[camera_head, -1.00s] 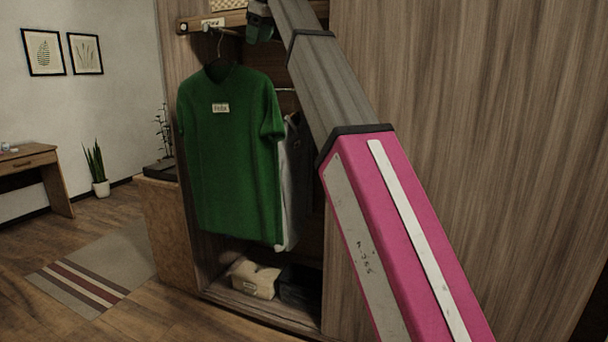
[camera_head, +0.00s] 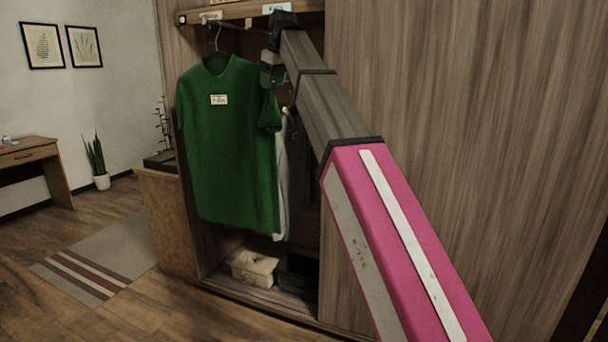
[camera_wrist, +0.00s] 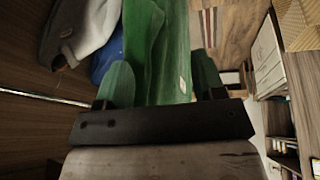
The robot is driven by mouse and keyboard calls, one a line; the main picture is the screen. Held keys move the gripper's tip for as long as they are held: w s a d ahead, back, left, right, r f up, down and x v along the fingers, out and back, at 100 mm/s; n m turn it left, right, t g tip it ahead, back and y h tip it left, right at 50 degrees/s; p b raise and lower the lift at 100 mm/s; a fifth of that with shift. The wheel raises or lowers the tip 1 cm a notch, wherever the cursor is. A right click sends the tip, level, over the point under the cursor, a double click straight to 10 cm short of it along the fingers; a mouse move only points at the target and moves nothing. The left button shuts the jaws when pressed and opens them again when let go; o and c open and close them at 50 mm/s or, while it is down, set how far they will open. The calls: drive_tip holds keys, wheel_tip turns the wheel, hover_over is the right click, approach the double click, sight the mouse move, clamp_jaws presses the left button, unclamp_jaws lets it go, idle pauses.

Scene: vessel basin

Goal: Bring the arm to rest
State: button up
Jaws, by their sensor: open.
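My arm (camera_head: 335,105) reaches from the lower right up into the open wardrobe. My gripper (camera_wrist: 161,62) is open, with its two green fingers apart in the wrist view. In the head view it is small and partly hidden near the right shoulder of a green T-shirt. The green T-shirt (camera_head: 228,150) hangs from a hanger on the rail and bears a small white label. In the wrist view the green cloth (camera_wrist: 165,40) shows beyond and between the fingers. I cannot tell whether the fingers touch it.
Grey (camera_wrist: 82,30) and blue (camera_wrist: 106,62) garments hang beside the green one. A wooden wardrobe panel (camera_head: 440,80) stands close to my arm's right. A light box (camera_head: 254,268) sits on the wardrobe floor. Open floor lies left, with a striped rug (camera_head: 100,265).

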drive_tip(key=s+d+f+m+h, duration=0.15)
drive_tip(key=d+f, duration=0.35)
drive_tip(key=f, duration=0.9)
drive_tip(key=d+f+m+g, duration=0.15)
drive_tip(key=d+f, duration=0.35)
drive_tip(key=f, duration=0.8)
drive_tip(key=d+f+m, duration=0.3)
drive_tip(key=d+f, duration=0.2)
drive_tip(key=f, duration=0.9)
drive_tip(key=s+d+f+m, duration=0.1)
drive_tip(key=s+d+f, duration=0.3)
drive_tip(key=s+f, duration=0.3)
drive_tip(key=s+d+f+m+g, duration=0.1)
drive_tip(key=s+d+f, duration=0.4)
drive_tip(key=f, duration=0.7)
drive_tip(key=s+d+f+m+h, duration=0.1)
drive_tip(key=s+d+f+m, duration=0.2)
drive_tip(key=s+f, duration=0.6)
drive_tip(key=shift+d+f+g, duration=0.15)
drive_tip(key=shift+d+g, duration=0.2)
drive_tip(key=shift+d, duration=0.65)
drive_tip(key=shift+w+a, duration=0.1)
